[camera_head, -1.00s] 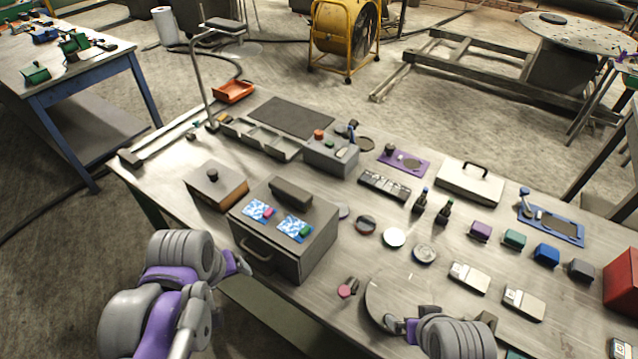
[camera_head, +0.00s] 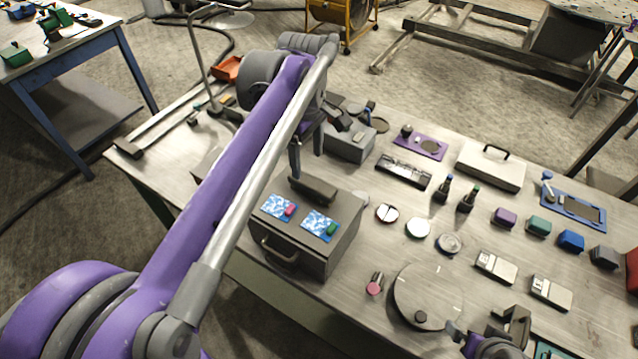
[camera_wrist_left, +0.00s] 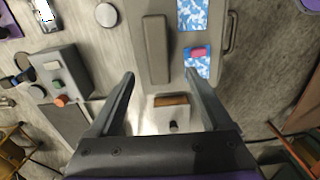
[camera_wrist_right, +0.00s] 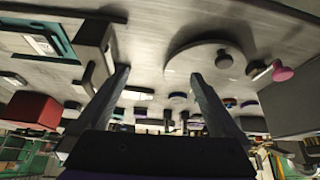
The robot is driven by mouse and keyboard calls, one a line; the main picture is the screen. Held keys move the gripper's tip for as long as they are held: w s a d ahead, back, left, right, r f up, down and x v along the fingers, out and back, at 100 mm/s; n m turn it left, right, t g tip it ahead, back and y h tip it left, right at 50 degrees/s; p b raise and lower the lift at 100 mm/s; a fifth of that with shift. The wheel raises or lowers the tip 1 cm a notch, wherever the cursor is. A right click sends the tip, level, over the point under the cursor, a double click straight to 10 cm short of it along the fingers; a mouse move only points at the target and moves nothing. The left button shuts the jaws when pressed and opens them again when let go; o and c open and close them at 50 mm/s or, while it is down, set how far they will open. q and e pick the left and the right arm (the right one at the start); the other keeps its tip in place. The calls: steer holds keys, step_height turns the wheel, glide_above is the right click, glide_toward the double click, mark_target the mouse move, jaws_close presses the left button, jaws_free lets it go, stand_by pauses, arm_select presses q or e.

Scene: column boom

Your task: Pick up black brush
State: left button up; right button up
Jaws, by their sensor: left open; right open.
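No thing in view is plainly a brush. The best match is a long dark block (camera_head: 313,190) on top of the grey toolbox (camera_head: 318,262); it also shows in the left wrist view (camera_wrist_left: 157,50). My left gripper (camera_head: 307,160) is open, above the table behind the toolbox, fingers pointing down. In the left wrist view, the block lies beyond its fingertips, and a brown-sided box with a black knob (camera_wrist_left: 172,104) shows between its fingers. My right gripper (camera_wrist_right: 160,75) is open and empty, low at the front of the table by the round disc (camera_head: 425,290).
Two dark bottle-like things (camera_head: 443,188) stand mid-table; they are too small to identify. A grey button box (camera_head: 350,140) is right of my left gripper. A white case (camera_head: 490,167), coloured blocks (camera_head: 538,226) and a red box (camera_head: 633,270) occupy the right side.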

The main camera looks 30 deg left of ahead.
mark_target(310, 181)
arm_select(q)
step_height(310, 181, down, 4)
steer(key=shift+r, duration=0.25)
steer(key=shift+w+d+f, duration=0.1)
steer(key=shift+f, duration=1.25)
steer(key=shift+w+d+f, duration=0.1)
steer(key=shift+f, duration=1.2)
jaws_close()
